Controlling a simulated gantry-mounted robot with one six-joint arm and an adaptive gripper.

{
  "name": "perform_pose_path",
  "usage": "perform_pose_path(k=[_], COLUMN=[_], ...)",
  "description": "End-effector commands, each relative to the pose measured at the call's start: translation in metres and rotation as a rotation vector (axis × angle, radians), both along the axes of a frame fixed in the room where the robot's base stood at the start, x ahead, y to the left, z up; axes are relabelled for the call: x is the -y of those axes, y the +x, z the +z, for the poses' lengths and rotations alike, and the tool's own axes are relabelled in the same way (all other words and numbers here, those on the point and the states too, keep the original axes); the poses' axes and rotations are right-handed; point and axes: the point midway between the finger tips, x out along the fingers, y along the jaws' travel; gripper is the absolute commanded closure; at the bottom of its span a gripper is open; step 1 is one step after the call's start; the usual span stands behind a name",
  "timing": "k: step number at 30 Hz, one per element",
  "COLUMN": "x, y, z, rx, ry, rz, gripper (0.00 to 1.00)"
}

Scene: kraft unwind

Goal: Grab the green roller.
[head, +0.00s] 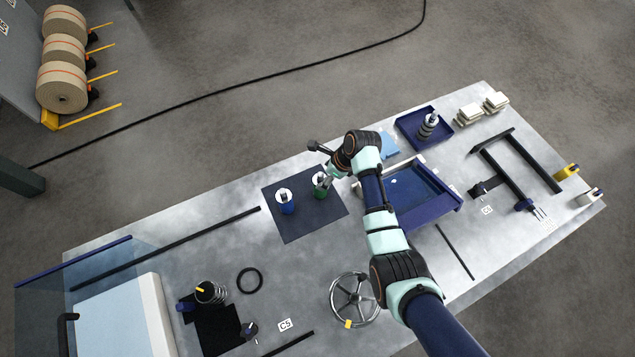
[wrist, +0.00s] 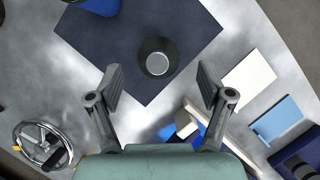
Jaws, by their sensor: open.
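The green roller (head: 320,193) stands upright on a dark mat (head: 306,222), with a pale top, right of the blue roller (head: 286,207). In the wrist view a round dark grey thing (wrist: 158,60) lies ahead of my fingers, roughly centred between them; it looks like the green roller from above, though no green shows. My gripper (wrist: 161,82) is open and empty. In the head view my gripper (head: 327,181) is just above and right of the green roller, partly covering it. I cannot tell whether they touch.
A blue tray (head: 448,207) stands right of the mat, beside my arm. The blue roller also shows at the wrist view's top edge (wrist: 100,5). A handwheel (head: 353,321) lies near the front.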

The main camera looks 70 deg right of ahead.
Motion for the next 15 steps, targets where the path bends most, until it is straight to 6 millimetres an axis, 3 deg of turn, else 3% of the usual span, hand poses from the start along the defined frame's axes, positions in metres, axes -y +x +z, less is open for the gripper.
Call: perform_pose_path(k=[2,9,15], x=[0.000,-0.002,-0.003], y=[0.002,0.021,0.025], z=[-0.002,-0.040,-0.046], rx=[0.001,0.000,0.000], ry=[-0.001,-0.001,-0.003], rz=[0.001,0.003,0.002], gripper=[0.21,0.21,0.21])
